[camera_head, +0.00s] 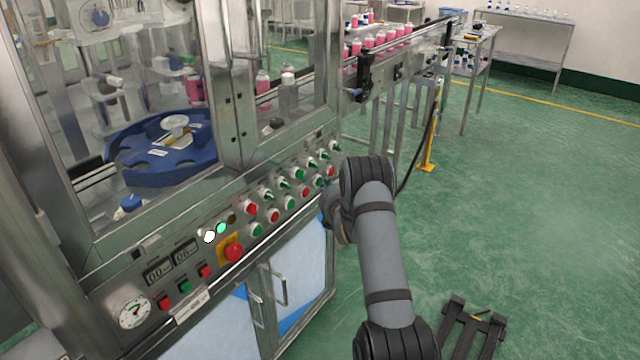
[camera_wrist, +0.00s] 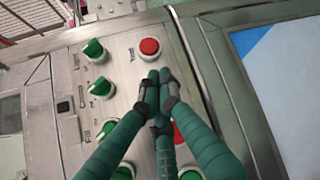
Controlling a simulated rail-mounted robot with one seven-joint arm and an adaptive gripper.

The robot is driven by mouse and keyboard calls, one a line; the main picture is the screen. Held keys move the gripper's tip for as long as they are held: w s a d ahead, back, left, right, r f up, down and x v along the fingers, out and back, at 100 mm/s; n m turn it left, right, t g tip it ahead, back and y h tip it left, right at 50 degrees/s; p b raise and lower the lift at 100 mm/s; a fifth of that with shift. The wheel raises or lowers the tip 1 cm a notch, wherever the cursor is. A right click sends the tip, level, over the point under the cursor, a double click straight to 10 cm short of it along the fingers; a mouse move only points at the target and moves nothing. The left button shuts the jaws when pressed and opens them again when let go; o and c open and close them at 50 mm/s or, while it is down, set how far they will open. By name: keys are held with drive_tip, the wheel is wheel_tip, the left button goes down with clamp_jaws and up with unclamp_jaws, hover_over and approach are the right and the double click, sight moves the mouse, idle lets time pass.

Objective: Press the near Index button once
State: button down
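A sloped metal control panel (camera_head: 145,275) on the machine front carries rows of red and green controls. In the wrist view, my gripper (camera_wrist: 158,88) has its dark green fingers together and empty, with the tips just below a red button (camera_wrist: 149,47) in the picture. I cannot tell whether the tips touch the panel. Another red button (camera_wrist: 178,133) is partly hidden behind my fingers. A green button (camera_wrist: 190,175) shows at the bottom edge. The labels are too small to read, so I cannot tell which control is the near Index button. In the head view my arm hides my gripper.
Green knobs (camera_wrist: 102,88) stand left of my fingers. A red emergency stop (camera_head: 233,252) and a gauge (camera_head: 133,311) are on the panel's near part. A conveyor with pink bottles (camera_head: 380,40) runs off behind. The green floor (camera_head: 540,200) at right is mostly clear.

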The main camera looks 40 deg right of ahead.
drive_tip(key=shift+s+d, duration=0.2)
drive_tip(key=shift+s, duration=0.3)
drive_tip(key=s, duration=0.1)
drive_tip(key=s+d+b, duration=0.1)
drive_tip(key=s, duration=0.2)
drive_tip(key=shift+s+d+b, duration=0.35)
drive_tip(key=shift+s+b, duration=0.05)
idle(0.6)
drive_tip(key=shift+s+d+p, duration=0.35)
drive_tip(key=shift+s+p, duration=0.5)
drive_tip(key=shift+s, duration=0.05)
drive_tip(key=shift+s+d+p, duration=0.35)
drive_tip(key=shift+s+p, duration=0.45)
drive_tip(key=shift+s, duration=0.1)
